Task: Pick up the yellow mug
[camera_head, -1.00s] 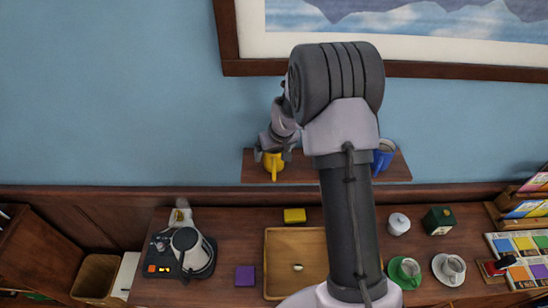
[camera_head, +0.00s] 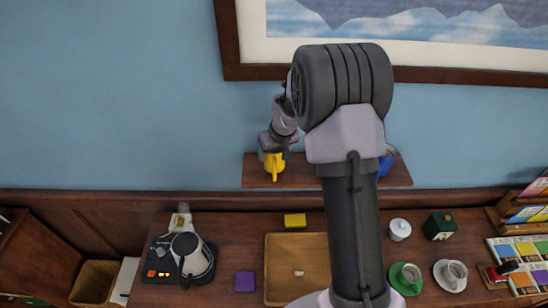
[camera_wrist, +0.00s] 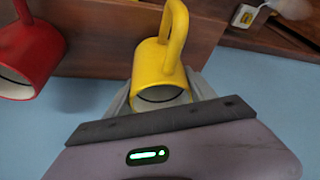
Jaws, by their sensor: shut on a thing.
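The yellow mug (camera_head: 274,168) is at the left end of the wall shelf (camera_head: 305,174) in the head view. My gripper (camera_head: 274,154) is right at it, coming from above and behind. In the wrist view, the yellow mug (camera_wrist: 158,75) sits between the pale fingers of my gripper (camera_wrist: 160,100), with its handle pointing up in the picture. The gripper is shut on the mug. I cannot tell whether the mug still touches the shelf.
A red mug (camera_wrist: 28,55) is beside the yellow one in the wrist view; my arm hides it in the head view. A blue mug (camera_head: 386,163) stands at the shelf's right. Below, a desk holds a wooden tray (camera_head: 285,297), a coffee machine (camera_head: 180,258) and cups.

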